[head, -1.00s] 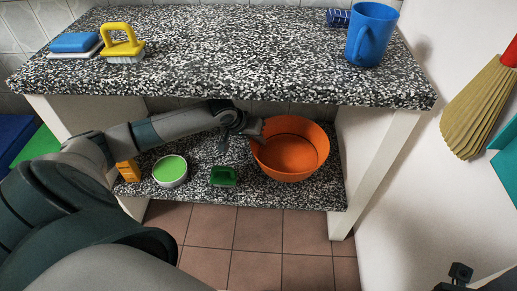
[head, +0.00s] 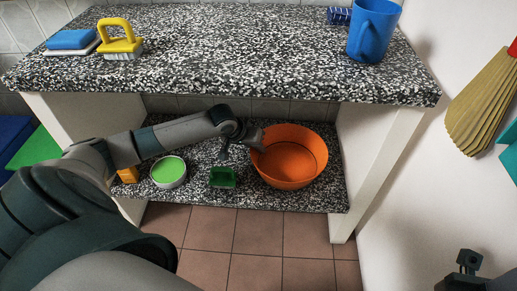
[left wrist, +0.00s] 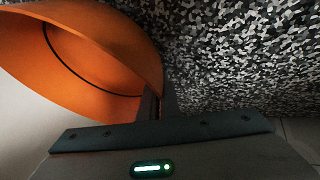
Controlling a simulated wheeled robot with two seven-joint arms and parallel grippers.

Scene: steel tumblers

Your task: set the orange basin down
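The orange basin (head: 290,172) is at the right end of the lower shelf (head: 225,198), roughly upright. Its base looks on or very close to the shelf; I cannot tell whether it touches. My left gripper (head: 257,139) is at the basin's left rim, shut on its wall. In the left wrist view, the basin (left wrist: 75,60) fills the upper left, with its wall at the fingers (left wrist: 154,103). Part of my right gripper (head: 468,262) shows at the lower right, away from the basin; its opening is unclear.
A green tub (head: 222,177) and a round container with a green top (head: 168,172) stand left of the basin. An orange block (head: 127,174) is partly behind my arm. The counter (head: 230,50) overhangs the shelf. A white leg (head: 375,175) stands close on the right.

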